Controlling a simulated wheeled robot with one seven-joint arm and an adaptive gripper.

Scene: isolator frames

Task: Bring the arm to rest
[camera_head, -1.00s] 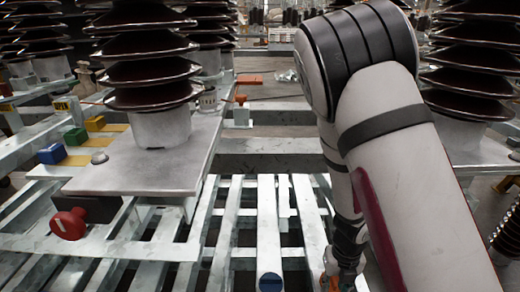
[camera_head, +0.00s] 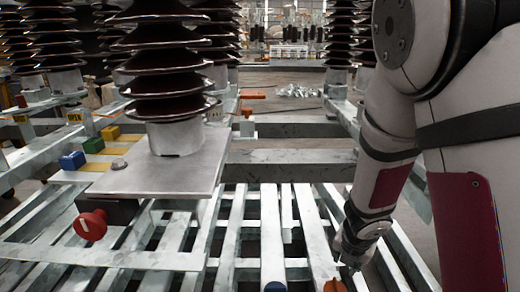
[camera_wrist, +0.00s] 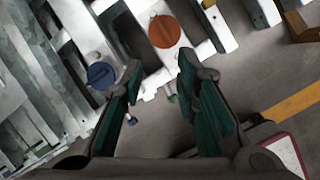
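My arm (camera_head: 395,150) comes in from the right side of the head view and bends down toward the slatted metal frame. My gripper (camera_wrist: 158,82) is open in the wrist view, its two green-padded fingers apart with nothing held between them. An orange round knob (camera_wrist: 164,31) lies just beyond the fingertips. A blue round knob (camera_wrist: 101,75) is beside the left finger. In the head view my gripper is at the lower right, near the orange knob (camera_head: 335,285), and partly cut off or hard to make out.
Tall brown ribbed insulators (camera_head: 165,60) stand on metal plates at the left and back. A red knob (camera_head: 90,225) sticks out at the left front. Blue, green and yellow blocks (camera_head: 93,145) sit on the left frame. Grey floor (camera_wrist: 255,65) shows at right.

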